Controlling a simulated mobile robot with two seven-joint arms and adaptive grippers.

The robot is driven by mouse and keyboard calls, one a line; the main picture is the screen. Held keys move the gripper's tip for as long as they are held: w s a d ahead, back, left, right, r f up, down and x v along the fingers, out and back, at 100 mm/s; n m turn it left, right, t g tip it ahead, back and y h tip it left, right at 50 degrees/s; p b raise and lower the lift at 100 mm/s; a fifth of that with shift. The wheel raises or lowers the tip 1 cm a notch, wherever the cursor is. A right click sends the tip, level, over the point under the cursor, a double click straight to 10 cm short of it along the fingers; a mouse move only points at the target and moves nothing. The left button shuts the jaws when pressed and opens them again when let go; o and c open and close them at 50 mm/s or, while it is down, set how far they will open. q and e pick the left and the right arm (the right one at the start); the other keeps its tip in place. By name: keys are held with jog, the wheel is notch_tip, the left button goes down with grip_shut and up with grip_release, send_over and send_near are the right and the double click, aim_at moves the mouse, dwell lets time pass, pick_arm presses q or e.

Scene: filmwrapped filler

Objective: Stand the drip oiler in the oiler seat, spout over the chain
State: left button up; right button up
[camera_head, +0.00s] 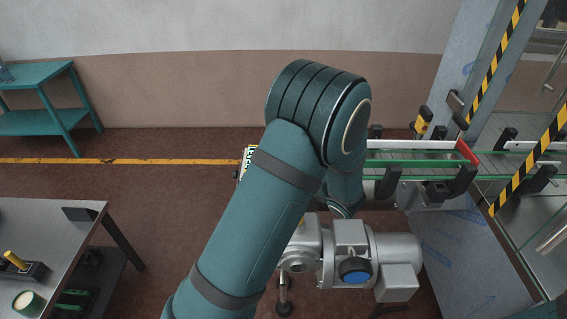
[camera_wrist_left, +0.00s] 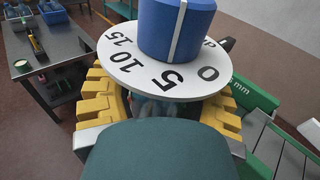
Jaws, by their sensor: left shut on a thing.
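My left gripper (camera_wrist_left: 160,110) is shut on what appears to be the drip oiler (camera_wrist_left: 178,28), its yellow finger pads on both sides. The oiler shows a blue knob over a white dial (camera_wrist_left: 128,66) marked 0, 5, 10, 15. A small, clear-looking part of its body shows under the dial. The lower body and the spout are hidden by the dial and my gripper. In the head view my left arm hides the gripper and the oiler. I cannot make out the oiler seat or the chain. My right gripper is not in view.
A conveyor (camera_head: 420,162) with green rails and black clamps runs off to the right. A grey gearmotor (camera_head: 350,240) with a blue cap sits below it. A steel table (camera_head: 60,222) stands at left, with a green tin (camera_head: 27,301). A teal bench (camera_head: 40,122) is behind.

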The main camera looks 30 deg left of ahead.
pick_arm(q)
jog(key=o, duration=1.4)
jog(key=shift+f, duration=0.1)
jog(key=v, duration=1.2)
